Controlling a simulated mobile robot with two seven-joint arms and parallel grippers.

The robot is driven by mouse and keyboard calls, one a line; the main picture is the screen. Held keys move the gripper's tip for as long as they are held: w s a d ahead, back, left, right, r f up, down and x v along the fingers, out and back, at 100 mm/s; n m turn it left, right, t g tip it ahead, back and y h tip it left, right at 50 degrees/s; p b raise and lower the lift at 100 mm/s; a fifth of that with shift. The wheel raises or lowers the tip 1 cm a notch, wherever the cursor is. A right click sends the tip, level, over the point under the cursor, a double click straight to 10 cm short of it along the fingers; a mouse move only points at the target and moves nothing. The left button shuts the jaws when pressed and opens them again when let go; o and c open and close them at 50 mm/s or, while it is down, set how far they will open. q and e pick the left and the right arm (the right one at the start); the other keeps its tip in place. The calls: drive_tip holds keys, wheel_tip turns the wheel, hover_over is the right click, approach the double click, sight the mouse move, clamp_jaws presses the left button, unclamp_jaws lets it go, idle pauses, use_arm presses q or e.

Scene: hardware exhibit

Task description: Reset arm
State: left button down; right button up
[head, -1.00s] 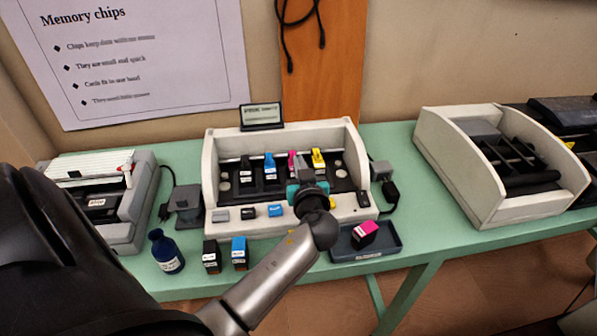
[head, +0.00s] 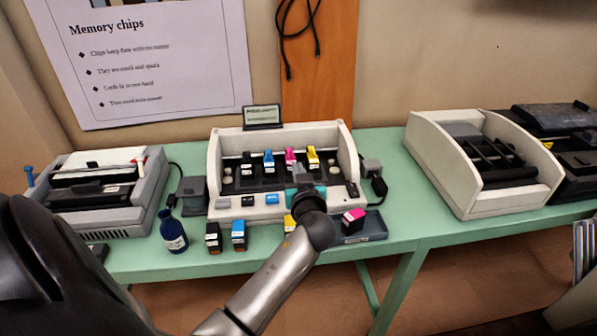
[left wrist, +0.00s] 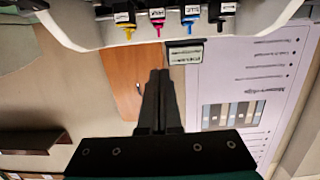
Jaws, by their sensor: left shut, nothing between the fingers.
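My left arm (head: 268,287) reaches in from the bottom. My left gripper (head: 300,175) is over the front right part of the white printer dock (head: 345,160), and the wrist hides part of the dock's front. In the left wrist view the gripper's dark fingers (left wrist: 160,78) are together with nothing between them. The dock holds black, cyan (head: 268,160), magenta (head: 291,157) and yellow (head: 313,156) cartridges in a row; they also show upside down in the left wrist view. My right gripper is not in view.
A blue bottle (head: 173,232), black (head: 213,238) and cyan (head: 238,236) cartridges stand at the green table's front. A magenta cartridge (head: 353,221) sits in a dark tray (head: 372,228). A grey device (head: 140,203) is left, a white open unit (head: 440,170) right.

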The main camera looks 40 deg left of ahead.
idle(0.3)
use_arm(q)
drive_tip(key=s+d+f+h, duration=0.1)
drive_tip(key=s+f, duration=0.1)
drive_tip(key=s+d+f+m+g+h, duration=0.1)
drive_tip(key=s, duration=0.1)
drive_tip(key=s+d+f+m+g, duration=0.1)
drive_tip(key=s+d+f, duration=0.1)
drive_tip(key=shift+s+f+h, duration=0.3)
drive_tip(key=shift+h, duration=0.1)
drive_tip(key=s+d+f+m+g+h, duration=0.3)
drive_tip(key=s+d+m+h, duration=0.2)
drive_tip(key=s+d, duration=0.45)
drive_tip(key=s+d+f+m+g+h, duration=0.3)
drive_tip(key=s+d+m+h, duration=0.1)
drive_tip(key=s+d, duration=0.5)
drive_tip(key=s+f, duration=0.3)
drive_tip(key=f, duration=1.8)
drive_tip(key=s+a+f+g, duration=0.1)
drive_tip(key=s+f, duration=0.6)
drive_tip(key=s, duration=0.1)
drive_tip(key=s+a+f+g, duration=0.1)
drive_tip(key=s+a+f, duration=0.1)
drive_tip(key=s+f, duration=0.5)
drive_tip(key=shift+s+a+m, duration=0.25)
drive_tip(key=shift+s+m, duration=0.1)
drive_tip(key=shift+m, duration=0.05)
